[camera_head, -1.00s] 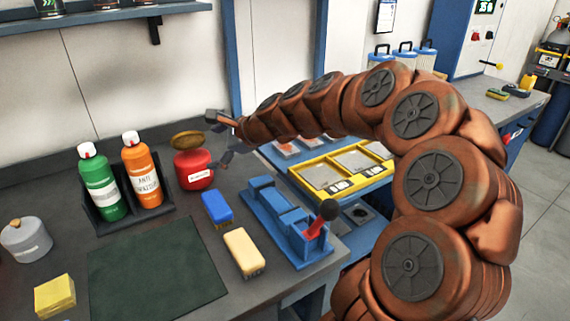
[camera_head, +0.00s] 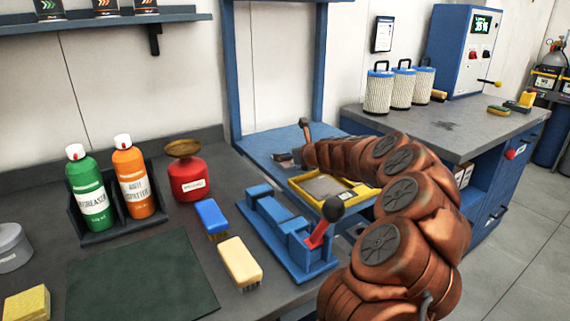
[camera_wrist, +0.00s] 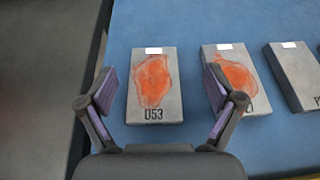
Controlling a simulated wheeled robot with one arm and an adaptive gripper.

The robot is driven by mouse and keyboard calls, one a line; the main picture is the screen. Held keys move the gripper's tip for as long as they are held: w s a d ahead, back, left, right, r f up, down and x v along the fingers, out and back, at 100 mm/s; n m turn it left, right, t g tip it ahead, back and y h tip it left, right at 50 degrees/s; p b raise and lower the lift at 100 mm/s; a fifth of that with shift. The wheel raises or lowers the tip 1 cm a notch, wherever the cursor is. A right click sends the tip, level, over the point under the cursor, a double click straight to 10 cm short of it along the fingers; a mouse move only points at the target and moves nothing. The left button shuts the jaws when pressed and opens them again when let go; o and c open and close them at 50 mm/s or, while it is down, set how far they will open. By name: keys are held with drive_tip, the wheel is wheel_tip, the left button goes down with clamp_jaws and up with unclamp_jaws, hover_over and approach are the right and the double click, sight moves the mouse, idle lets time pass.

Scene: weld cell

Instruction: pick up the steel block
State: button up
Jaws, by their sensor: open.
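In the wrist view, a flat grey block marked "D53" (camera_wrist: 172,102), with an orange patch on its face, lies on a blue surface (camera_wrist: 200,20). A second grey block with an orange patch (camera_wrist: 240,62) lies to its right, partly behind the right finger. A plain grey block (camera_wrist: 296,75) lies further right. I cannot tell which one is the steel block. My gripper (camera_wrist: 158,82) is open, its fingers on either side of the "D53" block in the picture, with no contact visible. In the head view my arm reaches over the blue table (camera_head: 262,143); its fingertips are unclear.
A yellow-framed tray (camera_head: 302,196) lies in front of my arm. A blue fixture with a lever (camera_head: 285,235), a blue brush (camera_head: 212,218), a cream brush (camera_head: 240,262) and a red can (camera_head: 188,180) stand left of it. Blue posts (camera_head: 232,80) rise behind.

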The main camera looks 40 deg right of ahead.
drive_tip(key=w, duration=0.1)
drive_tip(key=w+f, duration=0.1)
drive_tip(key=w, duration=0.1)
drive_tip(key=shift+a+f, duration=0.25)
drive_tip(key=shift+f, duration=0.15)
drive_tip(key=shift+w+f+b, duration=0.2)
drive_tip(key=shift+w+b, duration=0.1)
drive_tip(key=shift+w, duration=0.35)
clamp_jaws()
